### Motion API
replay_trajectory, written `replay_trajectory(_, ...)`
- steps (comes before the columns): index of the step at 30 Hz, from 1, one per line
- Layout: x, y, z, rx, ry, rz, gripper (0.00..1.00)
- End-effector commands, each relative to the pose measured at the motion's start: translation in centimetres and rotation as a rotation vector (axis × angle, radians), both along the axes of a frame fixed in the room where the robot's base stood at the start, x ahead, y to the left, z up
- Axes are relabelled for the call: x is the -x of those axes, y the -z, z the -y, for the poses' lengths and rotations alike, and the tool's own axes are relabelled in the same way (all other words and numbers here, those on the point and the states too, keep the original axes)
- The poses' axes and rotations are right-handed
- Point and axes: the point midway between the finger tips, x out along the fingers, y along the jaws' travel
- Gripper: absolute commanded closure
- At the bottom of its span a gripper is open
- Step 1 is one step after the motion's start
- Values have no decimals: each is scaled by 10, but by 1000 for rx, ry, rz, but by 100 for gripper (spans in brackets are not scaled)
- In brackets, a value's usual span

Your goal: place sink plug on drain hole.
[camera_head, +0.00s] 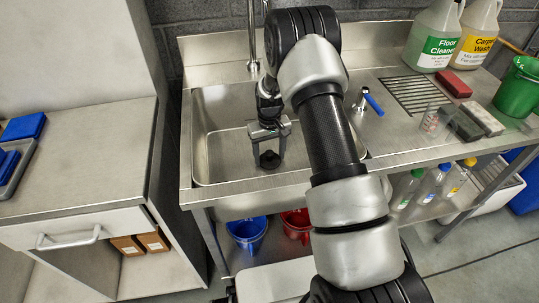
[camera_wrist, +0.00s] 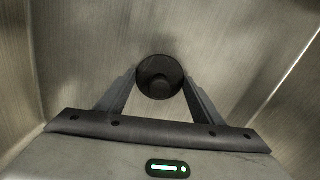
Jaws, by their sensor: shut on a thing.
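The black round sink plug (camera_head: 269,160) is low inside the steel sink basin (camera_head: 222,155), between the two fingers of my gripper (camera_head: 268,151). In the wrist view the plug (camera_wrist: 160,78) is a dark disc with a raised round middle. The gripper's fingers (camera_wrist: 160,84) are shut on it from left and right. The drain hole does not show in either view; the plug or my gripper may hide it. I cannot tell whether the plug touches the basin floor.
The basin walls surround my gripper, and a faucet (camera_head: 252,35) stands at the back. The right counter holds a drain grate (camera_head: 412,95), a blue-handled tool (camera_head: 372,102), a clear cup (camera_head: 436,120), sponges (camera_head: 478,119) and cleaner jugs (camera_head: 434,38).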

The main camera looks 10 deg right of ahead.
Motion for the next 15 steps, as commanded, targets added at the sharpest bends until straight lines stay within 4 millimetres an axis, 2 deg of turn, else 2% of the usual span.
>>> replay_trajectory(1, 0, 4, 0, 0, 0, 0, 62)
replay_trajectory(2, 0, 3, 0, 0, 0, 0, 38)
replay_trajectory(5, 0, 2, 0, 0, 0, 0, 21)
replay_trajectory(15, 0, -2, 0, 0, 0, 0, 20)
